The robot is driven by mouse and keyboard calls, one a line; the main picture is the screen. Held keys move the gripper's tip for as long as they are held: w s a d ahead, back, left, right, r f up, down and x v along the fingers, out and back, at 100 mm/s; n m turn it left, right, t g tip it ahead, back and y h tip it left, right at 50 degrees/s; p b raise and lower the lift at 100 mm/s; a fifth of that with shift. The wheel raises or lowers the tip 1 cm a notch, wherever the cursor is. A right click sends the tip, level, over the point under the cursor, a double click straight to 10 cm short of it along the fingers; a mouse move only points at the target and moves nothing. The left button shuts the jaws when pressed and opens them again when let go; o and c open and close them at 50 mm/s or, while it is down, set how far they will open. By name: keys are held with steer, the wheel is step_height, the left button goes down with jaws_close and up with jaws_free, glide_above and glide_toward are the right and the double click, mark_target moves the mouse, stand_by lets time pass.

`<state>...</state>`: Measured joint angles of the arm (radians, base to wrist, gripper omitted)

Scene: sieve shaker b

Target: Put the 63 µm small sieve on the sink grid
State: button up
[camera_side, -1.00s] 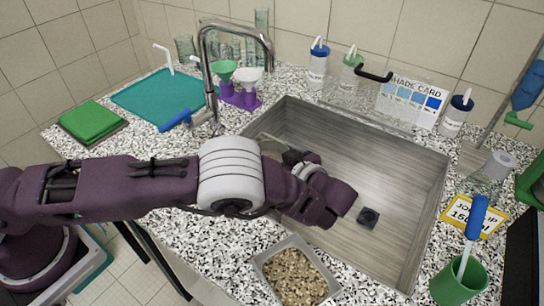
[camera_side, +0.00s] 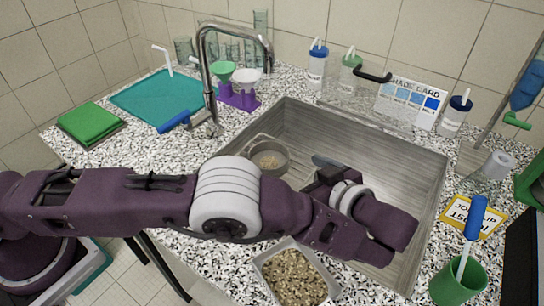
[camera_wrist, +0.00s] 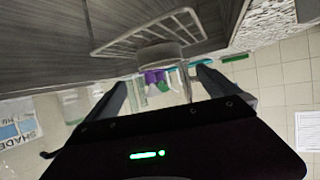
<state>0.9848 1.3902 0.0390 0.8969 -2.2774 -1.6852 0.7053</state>
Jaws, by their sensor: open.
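A small round grey sieve (camera_side: 269,160) with tan grains inside stands upright at the left end of the sink. It appears to rest on the wire sink grid (camera_side: 257,138), and its size mark cannot be read. In the wrist view, the grid (camera_wrist: 120,46) shows at the top, with the sieve (camera_wrist: 163,53) against it, seen inverted. My gripper (camera_side: 324,162) is over the sink, right of the sieve and apart from it. In the wrist view, my gripper (camera_wrist: 163,85) has its fingers spread with nothing held between them.
The faucet (camera_side: 208,70) rises behind the sink's left end. A steel tray of grains (camera_side: 292,275) stands on the front counter, below my arm. A green cup (camera_side: 459,283) with a blue-handled brush is at right. The sink's right part (camera_side: 410,165) is clear.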

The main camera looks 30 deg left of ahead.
steer(key=w+a+r+m+t+h, duration=0.1)
steer(key=w+r+t+h, duration=0.2)
steer(key=w+r, duration=0.65)
steer(key=w+a+r+t+h, duration=0.1)
steer(key=w+r+t+h, duration=0.25)
steer(key=w+r, duration=0.6)
steer(key=s+a+r+m+t+h, duration=0.1)
steer(key=s+r+m+t+h, duration=0.15)
steer(key=r, duration=0.65)
steer(key=s+a+r+m+t+h, duration=0.1)
steer(key=s+r+m+h, duration=0.2)
steer(key=r, duration=0.7)
steer(key=s+a+r+m+g+h, duration=0.1)
steer(key=s+r+m+h, duration=0.2)
steer(key=s, duration=0.4)
steer(key=s+a+f+m+g, duration=0.1)
steer(key=s+a+f+g, duration=0.2)
steer(key=s, duration=0.8)
steer(key=s+a+f+m+g+y, duration=0.1)
steer(key=s+a+f+g, duration=0.2)
steer(key=s+a+f, duration=0.4)
steer(key=s+a+f+m+g+y, duration=0.1)
steer(key=s+a+f, duration=0.3)
steer(key=s+f, duration=0.6)
steer(key=s+m+g, duration=0.1)
steer(key=s, duration=0.5)
steer(key=shift+s+a+f+g, duration=0.2)
steer(key=shift+a+g, duration=0.2)
